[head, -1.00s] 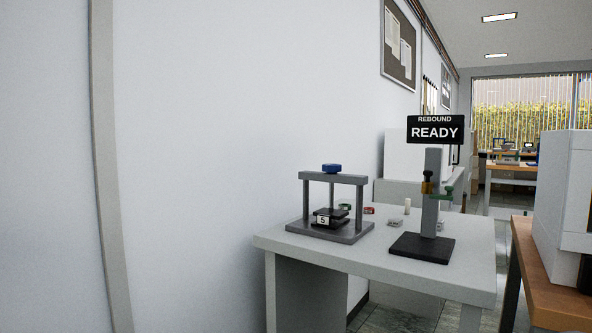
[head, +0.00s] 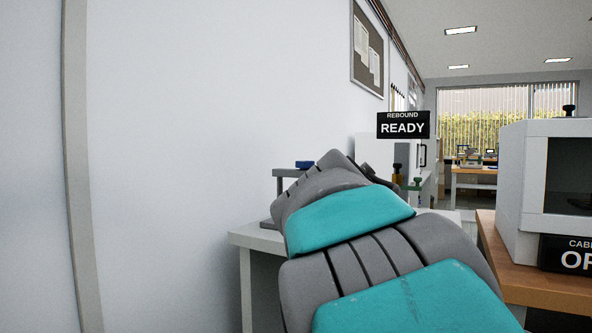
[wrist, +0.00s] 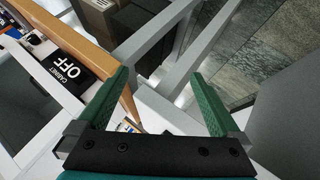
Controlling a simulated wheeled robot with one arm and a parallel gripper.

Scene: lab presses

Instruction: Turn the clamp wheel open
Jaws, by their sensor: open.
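The blue clamp wheel (head: 305,164) tops a grey press frame (head: 287,173) on the white table. Only its upper left part shows in the head view; my arm hides the rest of the press, so I cannot tell how far the wheel is turned. My gripper (wrist: 160,77) shows in the wrist view with its two green fingers spread wide and nothing between them. The wheel is not in the wrist view, so the gripper is apart from it.
The white table (head: 243,236) stands against the wall, its top mostly hidden by my arm. A sign reading REBOUND READY (head: 403,125) stands behind my arm. A white cabinet (head: 522,175) marked OFF sits on a wooden bench (head: 487,219) at right; its sign (wrist: 65,70) shows in the wrist view.

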